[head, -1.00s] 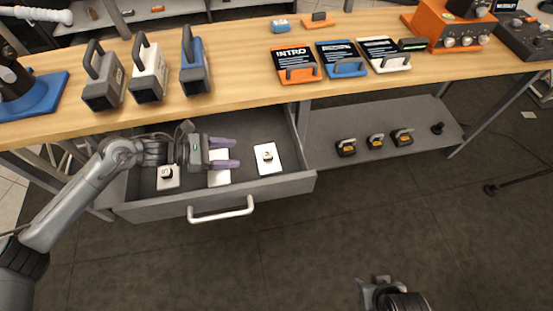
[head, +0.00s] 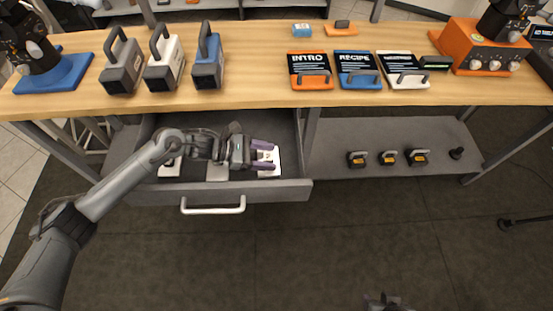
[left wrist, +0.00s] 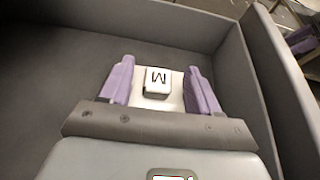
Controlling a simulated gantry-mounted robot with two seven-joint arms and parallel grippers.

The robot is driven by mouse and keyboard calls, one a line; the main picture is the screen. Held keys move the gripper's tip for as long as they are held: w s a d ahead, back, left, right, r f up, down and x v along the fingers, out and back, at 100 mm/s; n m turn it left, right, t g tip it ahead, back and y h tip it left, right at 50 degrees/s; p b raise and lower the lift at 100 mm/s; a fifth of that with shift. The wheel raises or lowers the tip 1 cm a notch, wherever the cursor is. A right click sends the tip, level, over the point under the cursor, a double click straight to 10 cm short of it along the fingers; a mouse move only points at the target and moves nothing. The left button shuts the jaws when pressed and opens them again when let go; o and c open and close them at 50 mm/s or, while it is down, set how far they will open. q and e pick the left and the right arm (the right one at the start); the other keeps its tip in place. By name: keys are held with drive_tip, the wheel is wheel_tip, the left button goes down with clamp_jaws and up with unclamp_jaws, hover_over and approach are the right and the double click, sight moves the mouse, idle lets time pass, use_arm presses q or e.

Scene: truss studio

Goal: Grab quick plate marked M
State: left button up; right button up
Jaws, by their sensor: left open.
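The white plate with a knob marked M (left wrist: 157,82) lies in the open drawer, between the two purple fingers of my open left gripper (left wrist: 160,88) in the left wrist view. I cannot tell whether the fingers touch it. In the head view this plate (head: 268,172) is the rightmost in the drawer (head: 290,191), partly hidden by my left gripper (head: 263,155). Two more white plates, a middle one (head: 217,172) and a left one (head: 169,170), are partly covered by my arm. My right gripper (head: 384,303) barely shows at the bottom edge; its jaws are unclear.
The wooden tabletop (head: 260,95) overhangs the drawer. Its top holds grey, white and blue handled blocks and the INTRO (head: 310,68), RECIPE and white-based cards. A lower shelf (head: 335,135) at right holds small black-and-yellow items. The floor in front is clear.

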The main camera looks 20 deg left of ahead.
use_arm(q)
drive_tip(key=shift+s+a, duration=0.1)
drive_tip(key=shift+a, duration=0.35)
drive_tip(key=shift+c, duration=0.5)
drive_tip(key=shift+a, duration=0.1)
drive_tip(key=shift+c, duration=1.3)
drive_tip(key=shift+d, duration=0.25)
clamp_jaws()
drive_tip(key=shift+a, duration=0.1)
use_arm(e)
drive_tip(key=shift+s+a+f, duration=0.1)
drive_tip(key=shift+a, duration=0.4)
